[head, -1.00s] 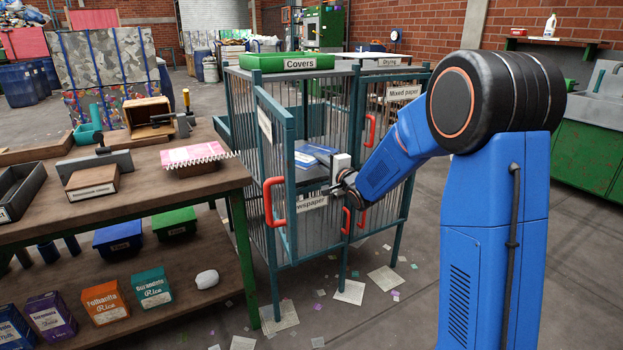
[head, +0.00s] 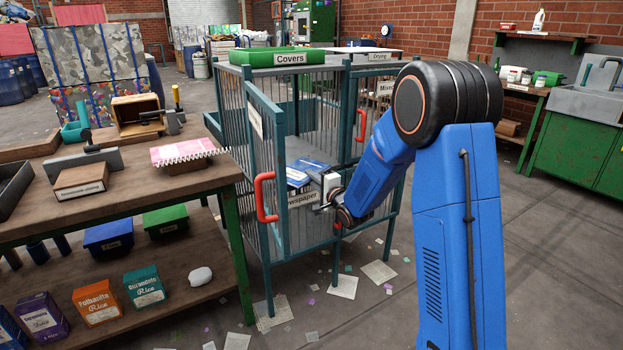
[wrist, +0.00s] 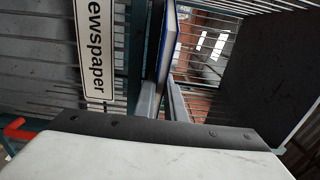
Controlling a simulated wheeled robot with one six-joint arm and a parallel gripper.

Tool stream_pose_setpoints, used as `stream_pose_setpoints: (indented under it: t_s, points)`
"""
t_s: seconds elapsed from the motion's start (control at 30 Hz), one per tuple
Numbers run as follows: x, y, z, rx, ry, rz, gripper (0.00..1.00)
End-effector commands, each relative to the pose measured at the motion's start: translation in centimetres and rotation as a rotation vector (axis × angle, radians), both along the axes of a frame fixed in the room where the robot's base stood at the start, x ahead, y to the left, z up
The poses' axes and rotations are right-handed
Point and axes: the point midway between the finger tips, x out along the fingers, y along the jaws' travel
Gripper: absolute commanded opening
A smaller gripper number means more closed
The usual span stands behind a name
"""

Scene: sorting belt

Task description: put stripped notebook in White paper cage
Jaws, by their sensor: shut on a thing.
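My gripper (head: 318,183) is shut on a thin book-like thing with a blue cover (head: 310,165), at the front of the cage marked Newspaper. In the wrist view the blue-edged, pale-sided thing (wrist: 168,45) stands between my two fingers (wrist: 162,98). I cannot tell whether it is the stripped notebook. The Newspaper label (wrist: 95,45) is close on the left there. A cage door with a red handle (head: 265,197) stands open to the left. Its label is too oblique to read. I see no readable White paper label.
A green Covers tray (head: 280,60) sits on the cage top. Paper scraps litter the floor. Open floor lies to the right.

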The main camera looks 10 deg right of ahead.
Motion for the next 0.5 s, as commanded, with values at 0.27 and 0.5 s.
stream_pose_setpoints:
  t_s: [0.27,0.5]
  points:
    - [0.00,0.00,-0.25,0.000,0.001,0.000,0.29]
    - [-0.01,0.00,-0.22,0.000,0.001,0.000,0.29]
